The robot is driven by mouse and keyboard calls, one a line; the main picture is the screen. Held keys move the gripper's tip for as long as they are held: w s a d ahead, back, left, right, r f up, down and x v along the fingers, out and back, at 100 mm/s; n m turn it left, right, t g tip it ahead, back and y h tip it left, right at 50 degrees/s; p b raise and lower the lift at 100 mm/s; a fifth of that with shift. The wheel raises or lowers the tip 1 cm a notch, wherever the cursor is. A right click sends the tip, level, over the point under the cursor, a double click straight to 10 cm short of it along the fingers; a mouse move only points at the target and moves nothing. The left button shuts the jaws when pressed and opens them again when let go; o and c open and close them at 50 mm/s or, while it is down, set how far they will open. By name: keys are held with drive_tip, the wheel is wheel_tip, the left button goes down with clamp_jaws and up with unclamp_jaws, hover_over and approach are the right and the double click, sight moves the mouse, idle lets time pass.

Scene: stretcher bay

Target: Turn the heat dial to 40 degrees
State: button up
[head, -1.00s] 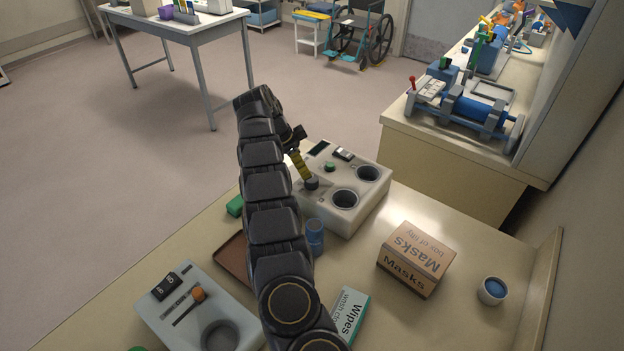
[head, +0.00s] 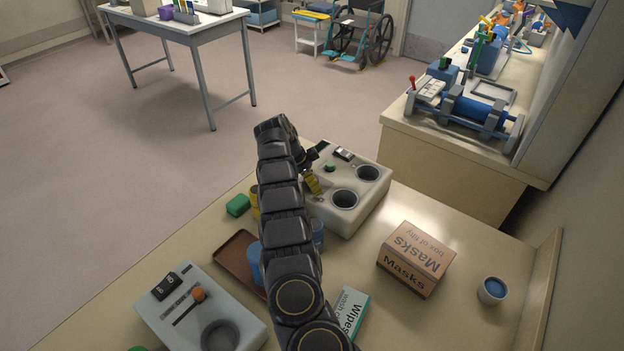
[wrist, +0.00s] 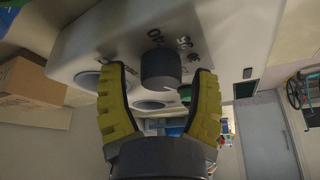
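The heat dial (wrist: 160,68) is a dark round knob on the pale panel of the warmer box (wrist: 215,25). Printed numbers show beside it: 40 directly above it in the wrist view, with 35 and a smaller, less clear number to the right. A faint pale mark shows at the knob's lower right edge. My gripper (wrist: 161,70) has its yellow fingers on either side of the knob, with a visible gap on both sides. In the head view the box (head: 350,222) is on the counter, and my gripper (head: 313,183) covers the dial.
The box also has a green button (head: 330,168) and two round wells (head: 345,199). Around it are a Masks box (head: 415,258), a Wipes box (head: 351,310), a green block (head: 238,205), a brown tray (head: 236,262) and a grey slider unit (head: 185,330).

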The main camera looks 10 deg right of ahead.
drive_tip(key=c, duration=0.8)
drive_tip(key=shift+o, duration=0.2)
drive_tip(key=shift+s+f+n+t, duration=0.1)
drive_tip(key=shift+n+t, duration=0.2)
drive_tip(key=shift+n, duration=0.7)
drive_tip(key=n, duration=0.2)
drive_tip(key=n+t+y, duration=0.1)
drive_tip(key=n, duration=0.1)
drive_tip(key=shift+d+y, duration=0.1)
drive_tip(key=shift+y, duration=0.2)
drive_tip(key=n+y, duration=0.1)
drive_tip(key=n, duration=0.2)
drive_tip(key=n+t, duration=0.1)
drive_tip(key=n, duration=0.1)
drive_tip(key=shift+n+y, duration=0.4)
drive_tip(key=n+y, duration=0.1)
drive_tip(key=n, duration=0.2)
drive_tip(key=n+y, duration=0.1)
drive_tip(key=n, duration=0.3)
drive_tip(key=shift+f+y, duration=0.1)
drive_tip(key=shift+y, duration=0.3)
drive_tip(key=n+y, duration=0.1)
drive_tip(key=n, duration=0.2)
drive_tip(key=shift+n+g, duration=0.3)
drive_tip(key=shift+n, duration=0.1)
drive_tip(key=shift+n+g+y, duration=0.5)
drive_tip(key=shift+n, duration=1.1)
